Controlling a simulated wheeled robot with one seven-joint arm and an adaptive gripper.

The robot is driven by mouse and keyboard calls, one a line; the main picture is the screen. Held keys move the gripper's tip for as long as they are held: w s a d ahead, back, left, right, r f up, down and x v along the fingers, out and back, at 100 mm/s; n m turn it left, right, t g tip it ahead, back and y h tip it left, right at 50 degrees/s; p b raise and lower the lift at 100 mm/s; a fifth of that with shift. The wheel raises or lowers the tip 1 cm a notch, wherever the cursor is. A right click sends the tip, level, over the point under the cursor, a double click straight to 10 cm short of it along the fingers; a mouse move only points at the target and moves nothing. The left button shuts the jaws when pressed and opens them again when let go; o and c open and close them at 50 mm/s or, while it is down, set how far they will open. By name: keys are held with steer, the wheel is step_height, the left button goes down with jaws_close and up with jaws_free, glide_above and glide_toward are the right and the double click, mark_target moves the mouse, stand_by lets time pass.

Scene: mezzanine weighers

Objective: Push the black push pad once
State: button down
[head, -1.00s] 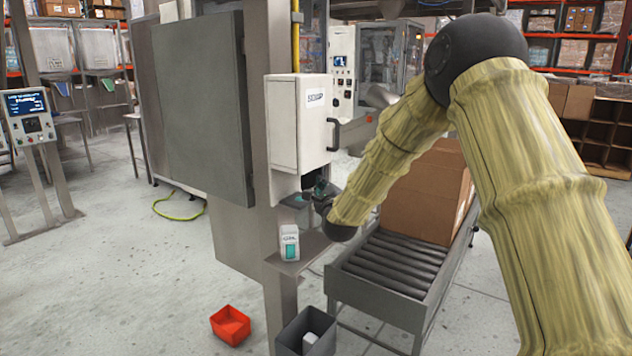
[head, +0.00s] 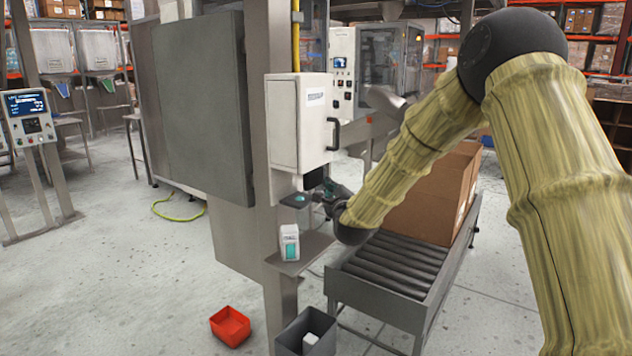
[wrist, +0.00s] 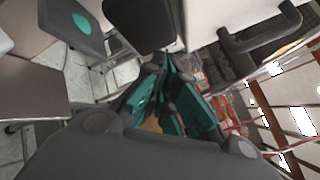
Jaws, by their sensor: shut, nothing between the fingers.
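The black push pad (head: 314,178) sticks out below the white cabinet (head: 298,125) on the grey post. In the wrist view the pad (wrist: 140,22) is a dark block at top centre. My gripper (head: 328,188) is to the right of the pad and slightly lower in the head view. In the wrist view my gripper (wrist: 163,78) has its teal fingers shut and empty, tips just under the pad's lower edge in the picture. I see no clear contact with the pad.
A dark plate with a teal disc (wrist: 82,22) sits below the pad. A white and teal container (head: 289,243) stands on a small shelf lower down. A black handle (wrist: 262,32) juts from the cabinet. A roller conveyor (head: 395,265) bears a cardboard box (head: 425,205).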

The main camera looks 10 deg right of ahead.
steer(key=shift+s+d+b, duration=0.35)
steer(key=shift+s+d, duration=0.95)
steer(key=shift+s, duration=0.2)
steer(key=s+a+f+n+g+y, duration=0.1)
steer(key=s+a+f+n+g, duration=0.2)
steer(key=s+f, duration=0.7)
steer(key=s+a+f+n+g, duration=0.1)
steer(key=s+f+n+g, duration=0.35)
steer(key=f, duration=1.15)
steer(key=s+a+f+n+g+y, duration=0.15)
steer(key=s+f+n, duration=0.4)
steer(key=f, duration=0.65)
steer(key=s+f+n+g, duration=0.3)
steer(key=s+f, duration=0.3)
steer(key=s, duration=0.8)
steer(key=s+a+f+n+g, duration=0.1)
steer(key=s+f+n+g, duration=0.2)
steer(key=s, duration=1.1)
steer(key=s+f+n+g, duration=0.3)
steer(key=s+f+n, duration=0.4)
steer(key=s, duration=0.7)
step_height(320, 180, down, 2)
steer(key=shift+s+a+f+n+g+h, duration=0.15)
steer(key=shift+s+a+n+g+h, duration=0.1)
steer(key=shift+a+n+g+h, duration=0.15)
